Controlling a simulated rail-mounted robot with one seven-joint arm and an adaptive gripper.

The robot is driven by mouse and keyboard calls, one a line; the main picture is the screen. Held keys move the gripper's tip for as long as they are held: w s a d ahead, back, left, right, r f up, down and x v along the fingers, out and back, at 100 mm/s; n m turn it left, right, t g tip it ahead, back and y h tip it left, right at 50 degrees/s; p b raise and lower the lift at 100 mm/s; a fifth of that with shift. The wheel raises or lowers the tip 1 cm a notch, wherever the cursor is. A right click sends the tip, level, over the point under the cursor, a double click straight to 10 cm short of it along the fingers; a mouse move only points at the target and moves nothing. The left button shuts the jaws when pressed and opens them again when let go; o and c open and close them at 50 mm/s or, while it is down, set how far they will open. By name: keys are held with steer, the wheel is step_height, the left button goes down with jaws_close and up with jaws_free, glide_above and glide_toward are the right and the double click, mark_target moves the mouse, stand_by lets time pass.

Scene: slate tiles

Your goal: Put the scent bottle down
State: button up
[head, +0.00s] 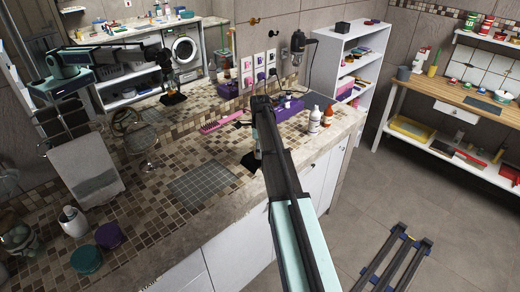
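My arm reaches over the tiled counter (180,168). My gripper (250,161) is a small dark shape, low over the counter or touching it, just left of my arm. My arm partly covers it, and I cannot make out its fingers or anything between them. I cannot pick out the scent bottle for certain. A white bottle (314,121) and an orange-brown bottle with a white cap (327,117) stand upright at the right of the counter, apart from my gripper.
A grey gridded mat (203,178) lies left of my gripper. A pink item (220,123) and a purple box (288,106) sit near the mirror. A round stand mirror (141,143), towel (95,178) and tubs (87,259) are at left. Tiles around the mat look clear.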

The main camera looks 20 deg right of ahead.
steer(key=shift+r, duration=0.1)
step_height(320, 180, up, 12)
steer(key=b, duration=0.3)
stand_by(0.4)
